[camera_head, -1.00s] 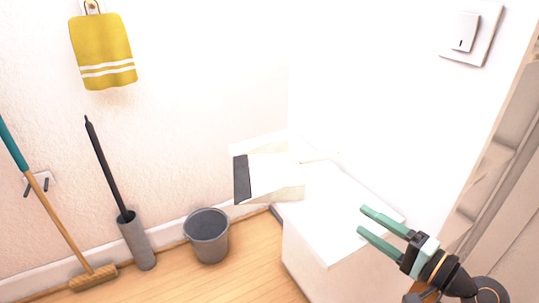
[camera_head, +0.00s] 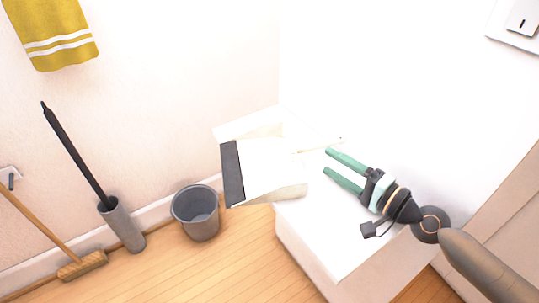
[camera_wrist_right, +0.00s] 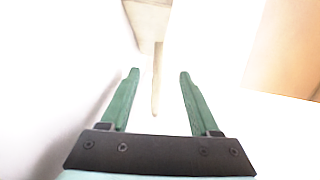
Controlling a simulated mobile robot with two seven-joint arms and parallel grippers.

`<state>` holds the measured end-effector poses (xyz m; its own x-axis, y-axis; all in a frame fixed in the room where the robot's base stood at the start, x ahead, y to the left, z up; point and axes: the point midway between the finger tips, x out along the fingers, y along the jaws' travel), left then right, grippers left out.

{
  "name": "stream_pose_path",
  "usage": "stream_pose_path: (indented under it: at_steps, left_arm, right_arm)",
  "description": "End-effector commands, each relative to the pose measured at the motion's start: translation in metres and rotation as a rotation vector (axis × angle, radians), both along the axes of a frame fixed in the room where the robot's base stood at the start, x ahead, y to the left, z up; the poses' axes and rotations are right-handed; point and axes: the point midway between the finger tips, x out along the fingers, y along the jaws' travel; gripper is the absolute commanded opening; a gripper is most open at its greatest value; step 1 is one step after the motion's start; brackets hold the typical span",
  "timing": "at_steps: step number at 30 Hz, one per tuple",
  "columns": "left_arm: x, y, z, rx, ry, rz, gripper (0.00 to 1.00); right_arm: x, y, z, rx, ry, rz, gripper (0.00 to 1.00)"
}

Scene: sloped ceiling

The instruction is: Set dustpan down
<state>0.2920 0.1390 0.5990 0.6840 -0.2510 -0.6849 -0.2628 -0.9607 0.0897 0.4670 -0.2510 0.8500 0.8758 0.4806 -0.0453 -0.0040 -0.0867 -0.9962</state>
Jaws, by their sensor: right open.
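The dustpan (camera_head: 270,168) is cream with a dark grey front lip. It lies on the white cabinet top (camera_head: 345,225), its lip end sticking out past the left edge. Its pale handle points right and is hard to make out against the white. My right gripper (camera_head: 327,161) is open and empty over the cabinet top, just right of the pan. In the right wrist view the dustpan (camera_wrist_right: 150,22) is ahead, and its handle (camera_wrist_right: 157,80) runs toward the gap between the green fingers, apart from both. My left gripper is not in view.
A grey bucket (camera_head: 197,212) stands on the wood floor left of the cabinet. Further left are a grey holder (camera_head: 122,225) with a black handle and a broom (camera_head: 82,265). A yellow towel (camera_head: 50,30) hangs on the wall. A light switch (camera_head: 522,18) is at upper right.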

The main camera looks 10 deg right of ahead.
Motion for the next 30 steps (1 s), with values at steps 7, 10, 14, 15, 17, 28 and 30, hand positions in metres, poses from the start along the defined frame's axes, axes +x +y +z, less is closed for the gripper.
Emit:
stream_pose_path:
  at_steps: [7, 10, 14, 15, 17, 28, 30]
  left_arm:
    - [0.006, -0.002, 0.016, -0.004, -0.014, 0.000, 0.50]
    - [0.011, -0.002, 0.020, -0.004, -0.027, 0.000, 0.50]
    - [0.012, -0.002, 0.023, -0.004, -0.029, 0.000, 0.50]
    - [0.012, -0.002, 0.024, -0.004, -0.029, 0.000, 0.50]
    - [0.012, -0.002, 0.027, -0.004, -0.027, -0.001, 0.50]
    - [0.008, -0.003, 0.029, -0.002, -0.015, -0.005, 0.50]
    - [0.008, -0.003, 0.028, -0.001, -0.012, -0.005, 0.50]
  right_arm:
    - [0.025, 0.014, 0.002, 0.002, -0.001, -0.001, 0.62]
    - [0.030, 0.017, 0.000, 0.000, -0.001, 0.001, 0.62]
    - [0.033, 0.019, -0.001, 0.000, -0.001, 0.001, 0.62]
    - [0.036, 0.021, 0.000, 0.001, -0.002, 0.001, 0.62]
    - [0.042, 0.024, 0.000, 0.002, -0.001, 0.001, 0.62]
    - [0.075, 0.044, -0.005, 0.000, -0.001, 0.001, 0.62]
    - [0.075, 0.045, -0.006, 0.000, 0.001, 0.002, 0.62]
